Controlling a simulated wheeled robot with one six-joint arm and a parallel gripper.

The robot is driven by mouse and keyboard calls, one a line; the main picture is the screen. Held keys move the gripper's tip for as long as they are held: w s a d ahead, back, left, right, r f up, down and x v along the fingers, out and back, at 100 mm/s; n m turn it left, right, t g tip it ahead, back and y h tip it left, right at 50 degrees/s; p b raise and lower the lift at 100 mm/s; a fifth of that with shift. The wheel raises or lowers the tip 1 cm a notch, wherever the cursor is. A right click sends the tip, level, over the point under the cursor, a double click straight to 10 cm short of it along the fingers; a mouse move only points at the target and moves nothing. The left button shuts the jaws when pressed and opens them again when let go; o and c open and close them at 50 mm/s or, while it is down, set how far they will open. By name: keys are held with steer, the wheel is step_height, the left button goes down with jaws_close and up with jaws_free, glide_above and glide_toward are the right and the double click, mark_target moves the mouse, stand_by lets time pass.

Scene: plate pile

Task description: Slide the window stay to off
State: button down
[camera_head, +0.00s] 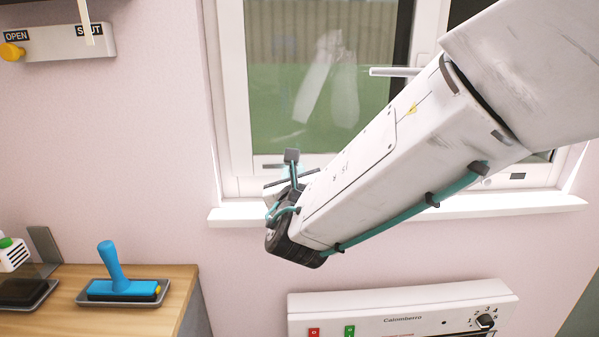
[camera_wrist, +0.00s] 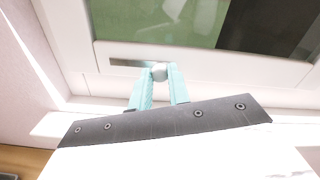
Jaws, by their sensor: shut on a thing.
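The window stay is a round pale knob (camera_wrist: 159,72) on a grey slotted strip (camera_wrist: 125,63) in the lower window frame. In the wrist view the strip shows to the left of the knob. My gripper (camera_wrist: 161,77) has its two teal fingers on either side of the knob, shut on it. In the head view my gripper (camera_head: 289,172) is at the lower left of the window, and my arm hides much of it. The knob itself is hidden there. Part of the strip (camera_head: 271,166) shows left of the fingers. I see no readable off mark on the stay.
The white sill (camera_head: 232,217) juts out under the gripper. A window handle (camera_head: 393,72) sticks out above my arm. A white panel with a dial (camera_head: 400,302) is below. A wooden counter (camera_head: 182,285) holds a blue-handled tool (camera_head: 112,265). An OPEN/SHUT slider (camera_head: 65,42) is upper left.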

steer(key=shift+d, duration=0.1)
steer(key=c, duration=1.3)
jaws_free()
steer(key=shift+d, duration=0.15)
steer(key=shift+s, duration=0.1)
steer(key=shift+s, duration=0.35)
steer(key=s, duration=0.7)
steer(key=shift+d, duration=0.1)
